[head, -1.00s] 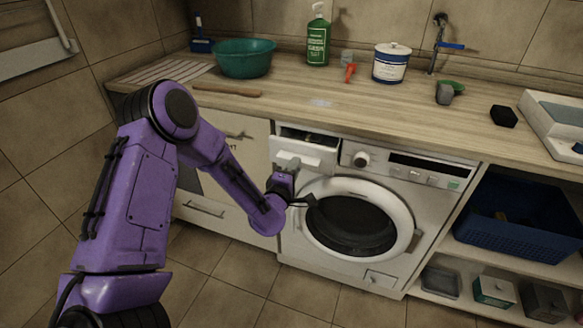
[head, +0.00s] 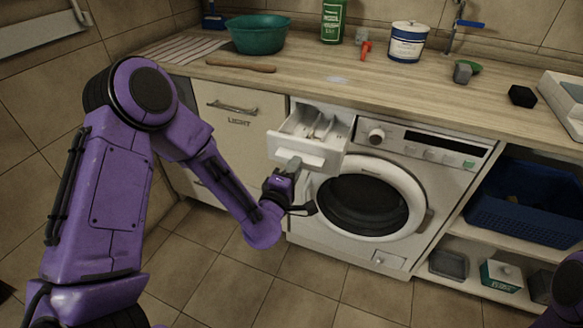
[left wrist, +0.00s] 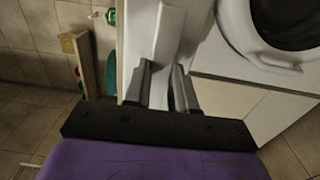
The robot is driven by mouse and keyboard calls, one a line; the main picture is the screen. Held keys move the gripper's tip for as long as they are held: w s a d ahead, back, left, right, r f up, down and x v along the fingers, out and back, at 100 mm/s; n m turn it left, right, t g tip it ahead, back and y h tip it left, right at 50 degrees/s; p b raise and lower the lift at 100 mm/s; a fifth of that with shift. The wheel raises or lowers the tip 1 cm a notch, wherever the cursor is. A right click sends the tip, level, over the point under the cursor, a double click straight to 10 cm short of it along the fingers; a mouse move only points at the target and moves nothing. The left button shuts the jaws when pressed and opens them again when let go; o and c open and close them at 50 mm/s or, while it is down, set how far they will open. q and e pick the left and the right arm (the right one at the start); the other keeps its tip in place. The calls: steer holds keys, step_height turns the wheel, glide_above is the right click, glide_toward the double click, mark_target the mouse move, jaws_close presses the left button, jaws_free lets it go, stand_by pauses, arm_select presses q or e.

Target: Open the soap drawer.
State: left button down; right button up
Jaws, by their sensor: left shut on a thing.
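The white soap drawer (head: 316,151) at the top left of the washing machine (head: 370,140) stands pulled out, and its divided inside shows from above. My left gripper (head: 291,167) is at the drawer's front, shut on its handle. The left wrist view shows the two grey fingers (left wrist: 164,90) on either side of the pale drawer part (left wrist: 168,42); the exact contact is partly hidden. The round washer door (head: 366,198) is closed, right of and below the gripper. My right gripper is out of view; only a bit of purple arm shows at the lower right edge.
The wooden counter (head: 420,95) above carries a teal basin (head: 258,36), a green bottle (head: 333,22) and a white-blue tub (head: 407,42). A cabinet (head: 235,130) stands left of the washer. A blue basket (head: 520,205) sits on the right shelf. The floor in front is clear.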

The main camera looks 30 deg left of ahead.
arm_select(q)
steer(key=shift+s+f, duration=0.1)
steer(key=shift+f, duration=0.1)
steer(key=c, duration=1)
jaws_free()
steer(key=shift+c, duration=0.2)
steer(key=shift+o, duration=0.2)
steer(key=s+p, duration=0.1)
steer(key=s, duration=0.9)
steer(key=shift+s+d, duration=0.15)
steer(key=shift+d, duration=0.3)
